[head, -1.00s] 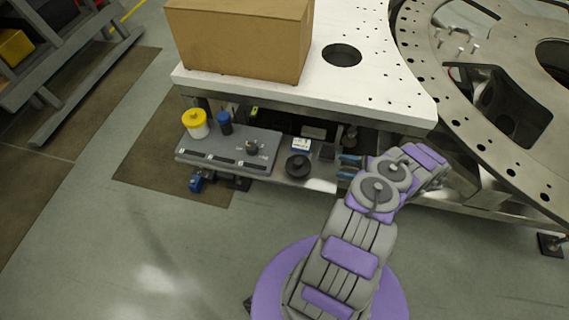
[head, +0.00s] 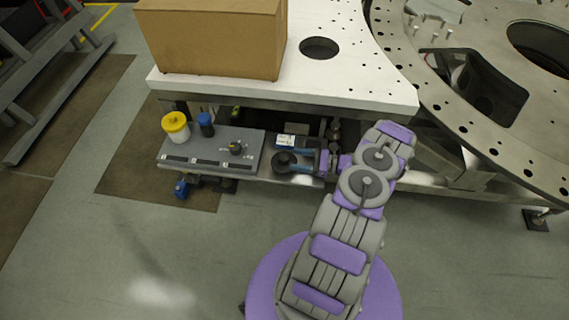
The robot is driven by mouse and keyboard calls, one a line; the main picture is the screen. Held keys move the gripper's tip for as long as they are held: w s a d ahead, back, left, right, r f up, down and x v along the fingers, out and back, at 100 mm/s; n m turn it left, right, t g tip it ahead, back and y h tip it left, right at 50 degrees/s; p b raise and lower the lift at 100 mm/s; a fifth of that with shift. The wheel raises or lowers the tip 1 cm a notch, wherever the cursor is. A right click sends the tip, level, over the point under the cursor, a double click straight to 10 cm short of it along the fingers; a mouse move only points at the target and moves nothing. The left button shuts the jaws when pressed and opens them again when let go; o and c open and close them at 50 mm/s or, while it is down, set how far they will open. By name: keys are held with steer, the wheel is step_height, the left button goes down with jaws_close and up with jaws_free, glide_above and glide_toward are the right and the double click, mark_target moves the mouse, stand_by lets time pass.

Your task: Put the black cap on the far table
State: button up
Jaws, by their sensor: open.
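The black cap (head: 284,162) is a round dark disc with a knob. It sits on the low shelf under the white table, right of the grey tray. My gripper (head: 287,163) reaches in from the right with its blue fingers open, one on the far side and one on the near side of the cap. Whether the fingers touch it I cannot tell. The white table (head: 370,82) stands above and behind the shelf; I cannot tell whether it is the far table.
A cardboard box (head: 212,40) stands on the white table, left of a round hole. The grey tray (head: 205,160) has a yellow-lidded jar (head: 176,127) and a blue-capped bottle (head: 206,125) behind it. The table edge overhangs the shelf. A large drilled ring (head: 440,110) is at right.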

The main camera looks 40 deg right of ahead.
mark_target(284, 157)
steer(key=shift+b+x, duration=0.7)
steer(key=shift+x, duration=2.15)
steer(key=shift+s+r, duration=0.1)
steer(key=shift+c, duration=0.3)
jaws_close()
steer(key=shift+r, duration=0.1)
